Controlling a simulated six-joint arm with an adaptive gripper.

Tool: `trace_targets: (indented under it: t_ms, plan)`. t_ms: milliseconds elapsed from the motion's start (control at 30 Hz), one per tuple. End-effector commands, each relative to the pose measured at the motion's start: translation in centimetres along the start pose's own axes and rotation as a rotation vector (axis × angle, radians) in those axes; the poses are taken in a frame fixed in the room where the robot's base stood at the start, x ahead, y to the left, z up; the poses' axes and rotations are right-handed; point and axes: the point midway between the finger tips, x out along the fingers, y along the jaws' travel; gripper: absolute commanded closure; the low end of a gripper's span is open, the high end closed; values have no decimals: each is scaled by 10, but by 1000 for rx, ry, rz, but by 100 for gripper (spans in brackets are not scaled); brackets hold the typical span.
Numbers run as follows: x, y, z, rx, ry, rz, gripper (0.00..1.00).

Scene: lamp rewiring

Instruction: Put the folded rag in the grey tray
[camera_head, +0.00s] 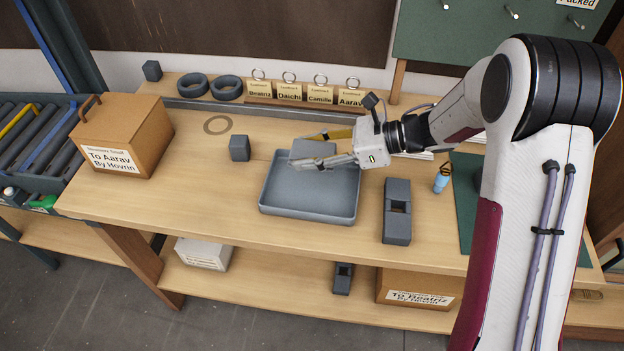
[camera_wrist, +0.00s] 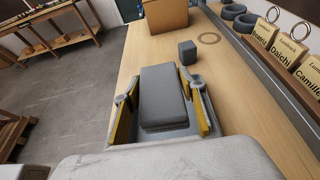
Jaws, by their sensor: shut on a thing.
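The folded rag (camera_head: 313,149) is a grey flat block shape. My gripper (camera_head: 326,149) is shut on it, with a finger along each side, over the back part of the grey tray (camera_head: 310,212). The wrist view shows the rag (camera_wrist: 163,95) between my two yellow-lined fingers, with part of the tray (camera_wrist: 150,146) below it. The tray is shallow, stands on the workbench, and its visible floor is empty. I cannot tell whether the rag touches the tray.
A grey cube (camera_head: 239,148) stands left of the tray, and a dark grey holder block (camera_head: 397,212) stands right of it. A cardboard box (camera_head: 122,135) is at the far left. Several name tags (camera_head: 305,92) line the back ledge. The bench front left is clear.

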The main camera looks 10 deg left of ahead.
Motion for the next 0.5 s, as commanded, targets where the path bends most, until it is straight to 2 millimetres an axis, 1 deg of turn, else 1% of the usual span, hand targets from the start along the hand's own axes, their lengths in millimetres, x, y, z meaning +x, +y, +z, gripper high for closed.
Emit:
trace_targets:
  t_ms: [167, 500]
  plan:
    - [4, 0, -9, 4, 0, 1, 80]
    - [20, 0, -47, 3, 1, 0, 80]
